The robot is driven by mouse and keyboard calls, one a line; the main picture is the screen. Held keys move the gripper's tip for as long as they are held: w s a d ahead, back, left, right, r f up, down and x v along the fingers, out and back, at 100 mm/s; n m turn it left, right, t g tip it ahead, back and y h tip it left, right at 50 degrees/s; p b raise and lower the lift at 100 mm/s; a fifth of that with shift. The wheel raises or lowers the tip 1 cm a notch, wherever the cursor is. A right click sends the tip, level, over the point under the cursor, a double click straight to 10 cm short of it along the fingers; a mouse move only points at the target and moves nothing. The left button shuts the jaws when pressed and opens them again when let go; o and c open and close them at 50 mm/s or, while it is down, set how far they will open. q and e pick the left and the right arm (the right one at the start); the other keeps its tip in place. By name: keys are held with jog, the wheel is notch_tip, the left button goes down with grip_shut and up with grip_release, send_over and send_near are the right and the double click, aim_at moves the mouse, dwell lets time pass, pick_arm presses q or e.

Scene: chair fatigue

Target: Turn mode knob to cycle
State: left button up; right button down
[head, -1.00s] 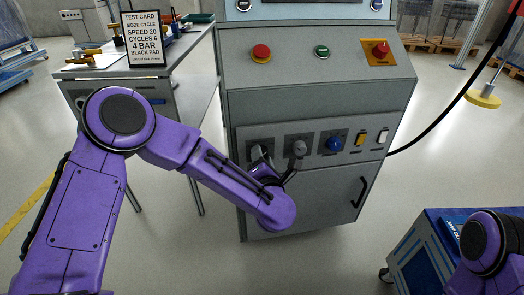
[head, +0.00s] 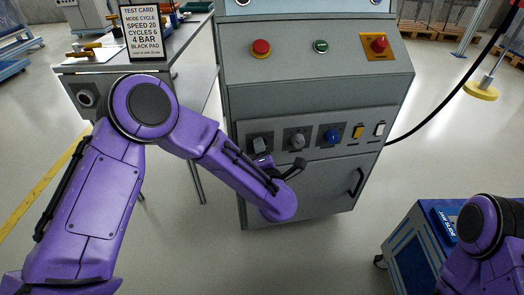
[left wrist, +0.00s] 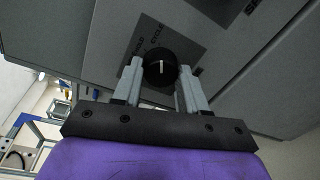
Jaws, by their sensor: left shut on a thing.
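The mode knob is a round black knob (left wrist: 160,68) with a white pointer line, on a dark plate with the words HOLD and CYCLE in the left wrist view. The pointer runs up the picture, roughly toward CYCLE (left wrist: 157,33). My left gripper (left wrist: 160,75) is shut on this knob, with one grey finger on each side. In the head view my left gripper (head: 262,147) is at the leftmost control of the lower panel and mostly covers the knob. My right arm (head: 485,235) shows at the lower right; its gripper is out of view.
Right of the mode knob are a grey knob (head: 297,140), a blue knob (head: 332,136) and two small switches. Red (head: 261,47) and green buttons sit above. A test card (head: 147,33) stands on a side table. A blue cart (head: 420,240) is at the lower right.

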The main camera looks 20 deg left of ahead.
pick_arm(q)
jog(key=shift+f, duration=0.1)
jog(key=o, duration=1)
jog(key=shift+o, duration=0.2)
jog(key=p+v, duration=0.1)
jog(key=v, duration=0.9)
jog(key=shift+s+d, duration=0.15)
jog(key=shift+s, duration=0.1)
